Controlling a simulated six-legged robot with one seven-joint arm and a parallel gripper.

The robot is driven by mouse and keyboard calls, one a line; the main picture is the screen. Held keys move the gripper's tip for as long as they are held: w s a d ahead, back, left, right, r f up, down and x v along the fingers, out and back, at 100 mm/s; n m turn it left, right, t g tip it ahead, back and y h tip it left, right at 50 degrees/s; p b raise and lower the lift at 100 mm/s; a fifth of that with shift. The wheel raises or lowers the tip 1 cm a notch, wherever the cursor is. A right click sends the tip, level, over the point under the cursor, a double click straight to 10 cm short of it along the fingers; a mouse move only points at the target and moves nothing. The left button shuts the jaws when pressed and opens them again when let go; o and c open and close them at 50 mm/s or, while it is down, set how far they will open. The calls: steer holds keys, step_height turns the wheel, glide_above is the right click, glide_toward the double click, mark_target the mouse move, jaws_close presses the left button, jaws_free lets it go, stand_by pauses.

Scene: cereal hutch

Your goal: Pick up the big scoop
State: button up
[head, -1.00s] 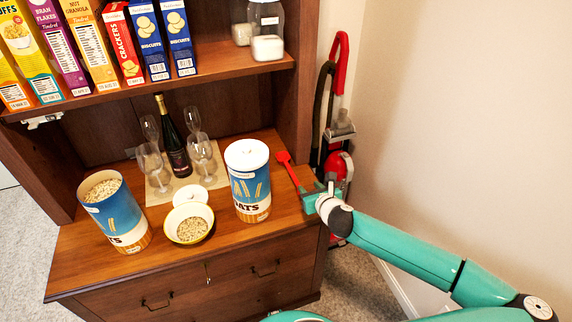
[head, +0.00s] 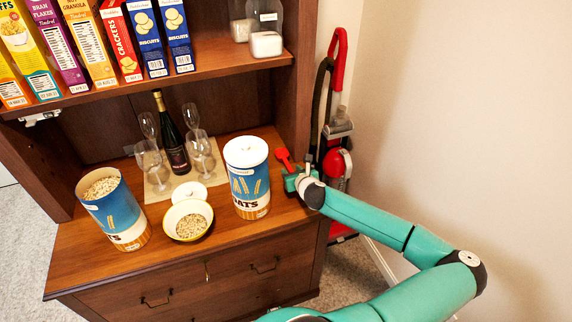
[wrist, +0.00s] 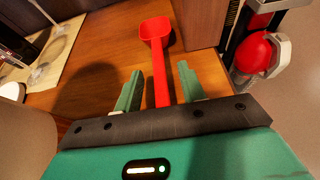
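The big scoop (wrist: 158,50) is red, with a square bowl and a long straight handle. It lies on the wooden hutch top near the right edge. In the head view the scoop (head: 284,158) shows to the right of the closed oats canister, its handle mostly hidden by my gripper. In the wrist view my gripper (wrist: 160,88) is open, its two green fingers on either side of the red handle with gaps on both sides. The bowl lies beyond the fingertips. I cannot tell whether the fingers are down at handle height.
A lidded oats canister (head: 248,185) stands just left of my gripper. A bowl of oats (head: 188,221), an open oats canister (head: 115,212), a bottle (head: 172,140) and several glasses stand further left. A red vacuum cleaner (head: 337,165) stands right of the hutch, by the wall.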

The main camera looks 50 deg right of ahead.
steer(key=shift+w, duration=0.1)
jaws_close()
steer(key=shift+r, duration=0.15)
steer(key=shift+r, duration=0.2)
step_height(320, 180, up, 2)
steer(key=shift+r, duration=0.1)
steer(key=s+a+r, duration=0.9)
steer(key=a+r, duration=0.1)
steer(key=shift+w+d+f, duration=0.4)
steer(key=shift+d+f, duration=0.6)
steer(key=shift+f, duration=0.95)
steer(key=shift+w+d+f, duration=0.35)
steer(key=shift+d+f, duration=0.7)
steer(key=shift+f, duration=0.9)
steer(key=shift+w+d+f, duration=0.4)
steer(key=shift+d+f, duration=0.6)
steer(key=shift+f, duration=0.95)
